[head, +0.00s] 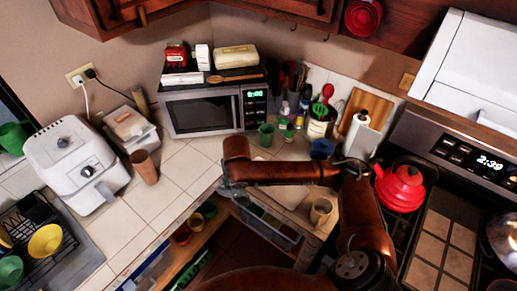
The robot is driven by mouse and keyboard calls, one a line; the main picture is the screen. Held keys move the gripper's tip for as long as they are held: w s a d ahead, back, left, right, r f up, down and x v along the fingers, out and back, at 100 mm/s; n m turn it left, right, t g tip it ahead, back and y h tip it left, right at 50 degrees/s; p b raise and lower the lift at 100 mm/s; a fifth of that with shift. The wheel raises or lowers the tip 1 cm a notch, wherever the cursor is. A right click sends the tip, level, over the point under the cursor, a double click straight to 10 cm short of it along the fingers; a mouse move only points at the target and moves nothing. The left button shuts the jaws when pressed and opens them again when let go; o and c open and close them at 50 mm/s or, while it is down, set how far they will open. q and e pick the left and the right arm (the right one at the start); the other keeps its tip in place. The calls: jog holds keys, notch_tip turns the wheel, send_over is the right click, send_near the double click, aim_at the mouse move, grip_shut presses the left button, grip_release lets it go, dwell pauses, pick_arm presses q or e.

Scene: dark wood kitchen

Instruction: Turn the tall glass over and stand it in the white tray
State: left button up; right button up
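I see no clear glass that I can pick out. A tall brown tumbler (145,168) stands on the tiled counter to the right of the white air fryer. A white box-like thing (147,138) with something tan on top sits behind it; I cannot tell whether it is a tray. My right arm reaches up from the lower right and across to the left. Its gripper (230,190) hangs at the counter's front edge, right of the tumbler and apart from it. Its fingers are too small to read. My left gripper is not in view.
The white air fryer (75,160) and a dish rack (45,240) are at the left. A microwave (205,112) stands at the back. A green cup (266,135), blue cup (322,148) and tan mug (320,212) stand near my arm. A red kettle (400,188) sits on the stove.

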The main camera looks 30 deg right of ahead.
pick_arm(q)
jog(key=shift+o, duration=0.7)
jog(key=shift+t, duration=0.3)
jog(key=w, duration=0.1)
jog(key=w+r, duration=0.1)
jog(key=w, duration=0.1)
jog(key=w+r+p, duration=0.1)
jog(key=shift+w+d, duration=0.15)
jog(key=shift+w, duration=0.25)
pick_arm(e)
jog(key=w+d+r+m+t+h+p, duration=0.1)
jog(key=w+d+r+m+t+h, duration=0.15)
jog(key=w+d+t, duration=0.45)
jog(key=w+d+r+m+t+h+p, duration=0.15)
jog(key=d+t+h+p, duration=0.3)
jog(key=d, duration=0.45)
pick_arm(q)
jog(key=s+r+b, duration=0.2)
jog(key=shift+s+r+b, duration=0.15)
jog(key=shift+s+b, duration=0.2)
jog(key=shift+b, duration=0.05)
pick_arm(e)
jog(key=shift+n+t+h, duration=0.4)
jog(key=shift+t+h, duration=0.2)
jog(key=shift+t, duration=0.05)
jog(key=f, duration=0.1)
jog(key=s+a+f, duration=0.1)
jog(key=f, duration=0.3)
jog(key=shift+s+a, duration=0.25)
jog(key=shift+s, duration=0.1)
